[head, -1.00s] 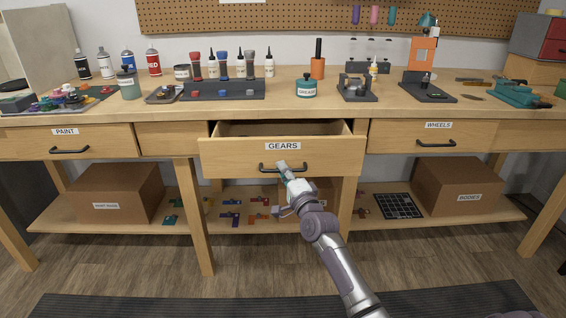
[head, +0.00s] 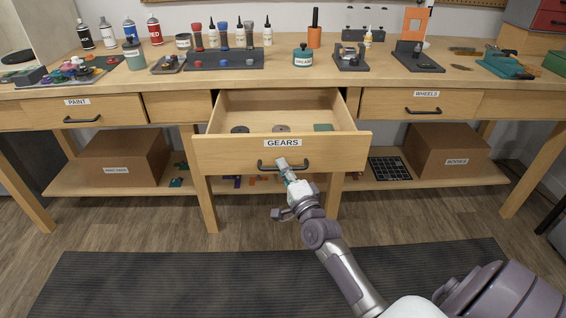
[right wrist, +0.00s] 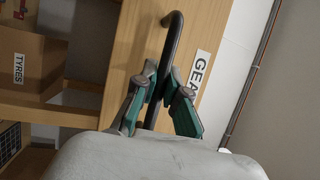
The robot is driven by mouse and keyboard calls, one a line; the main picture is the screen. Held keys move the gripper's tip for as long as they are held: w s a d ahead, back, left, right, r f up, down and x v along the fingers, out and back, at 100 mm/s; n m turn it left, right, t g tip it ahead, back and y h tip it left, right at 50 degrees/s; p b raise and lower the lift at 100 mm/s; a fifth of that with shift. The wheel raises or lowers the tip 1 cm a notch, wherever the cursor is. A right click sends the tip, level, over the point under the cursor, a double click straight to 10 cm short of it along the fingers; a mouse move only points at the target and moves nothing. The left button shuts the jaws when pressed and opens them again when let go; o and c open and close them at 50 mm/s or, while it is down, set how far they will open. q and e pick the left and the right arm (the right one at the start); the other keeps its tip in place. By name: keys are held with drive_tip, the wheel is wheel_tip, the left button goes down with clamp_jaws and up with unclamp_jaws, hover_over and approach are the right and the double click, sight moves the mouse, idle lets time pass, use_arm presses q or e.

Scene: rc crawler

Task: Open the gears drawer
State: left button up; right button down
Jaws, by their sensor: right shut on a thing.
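The gears drawer (head: 230,155) is a light wooden drawer labelled GEARS in the middle of the workbench. It stands well open in the head view, with its inside showing. A dark gear-like disc (head: 240,129), a brownish disc (head: 281,128) and a green piece (head: 323,127) lie in it. Its black bar handle (head: 301,165) is on the front, and the handle (right wrist: 174,40) runs between the fingers in the right wrist view. My right gripper (head: 283,166) is shut on the handle; its green-padded fingers (right wrist: 162,88) close around the bar. My left gripper is not in view.
The closed paint drawer (head: 105,112) and wheels drawer (head: 385,103) flank it. Bottles, tools and small parts stand on the bench top (head: 275,75). Cardboard boxes (head: 125,155) sit on the lower shelf. A dark mat (head: 180,285) covers the floor in front.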

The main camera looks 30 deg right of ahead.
idle(0.3)
drive_tip(key=c, duration=1.2)
unclamp_jaws()
drive_tip(key=v, duration=1.2)
drive_tip(key=shift+f, duration=0.1)
